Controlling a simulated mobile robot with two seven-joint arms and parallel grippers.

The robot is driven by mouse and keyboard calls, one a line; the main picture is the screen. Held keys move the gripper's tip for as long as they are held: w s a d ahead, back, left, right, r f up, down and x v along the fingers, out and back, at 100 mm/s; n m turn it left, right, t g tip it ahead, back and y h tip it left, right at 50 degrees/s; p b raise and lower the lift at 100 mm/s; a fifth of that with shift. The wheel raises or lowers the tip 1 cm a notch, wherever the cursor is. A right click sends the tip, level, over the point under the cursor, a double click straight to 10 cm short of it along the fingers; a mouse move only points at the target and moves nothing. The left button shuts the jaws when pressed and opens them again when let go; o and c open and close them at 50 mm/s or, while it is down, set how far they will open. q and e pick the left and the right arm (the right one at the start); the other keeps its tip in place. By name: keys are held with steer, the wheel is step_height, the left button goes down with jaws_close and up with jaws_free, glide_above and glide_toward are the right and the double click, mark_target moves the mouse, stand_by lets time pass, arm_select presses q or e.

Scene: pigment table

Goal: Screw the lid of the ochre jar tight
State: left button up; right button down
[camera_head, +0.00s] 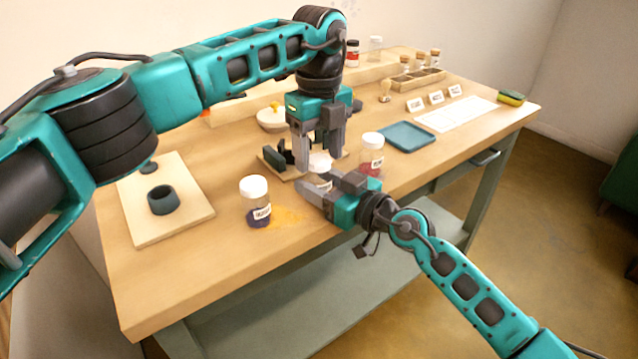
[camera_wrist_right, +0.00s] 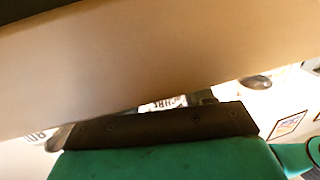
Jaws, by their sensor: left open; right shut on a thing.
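The ochre jar (camera_head: 321,184) stands near the table's front edge, mostly hidden by my grippers. Its white lid (camera_head: 320,163) shows on top. My right gripper (camera_head: 322,189) is shut on the jar's body from the front right. In the right wrist view a partly hidden label (camera_wrist_right: 165,104) shows the letters "CH" and more. My left gripper (camera_head: 319,158) points straight down from above, open, with its fingertips at the lid's height or just above. I cannot tell whether a finger touches the lid, or how far down the lid sits.
A white-lidded jar of dark powder (camera_head: 256,203) stands to the left and a red one (camera_head: 371,155) close to the right. Ochre powder (camera_head: 289,215) lies spilled on the table (camera_head: 190,270). A blue tray (camera_head: 409,136) is farther right. A board (camera_head: 188,215) holds a dark cup (camera_head: 163,200).

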arm_select(q)
steer(key=shift+f, duration=0.1)
steer(key=shift+c, duration=0.2)
steer(key=c, duration=1)
steer(key=m, duration=0.5)
steer(key=shift+m, duration=0.3)
steer(key=m, duration=0.5)
steer(key=shift+m, duration=0.3)
steer(key=m, duration=0.3)
steer(key=shift+m, duration=0.4)
steer(key=m, duration=0.3)
steer(key=shift+m, duration=0.3)
steer(key=m, duration=0.3)
steer(key=shift+m, duration=0.4)
steer(key=m, duration=0.4)
steer(key=o, duration=1.2)
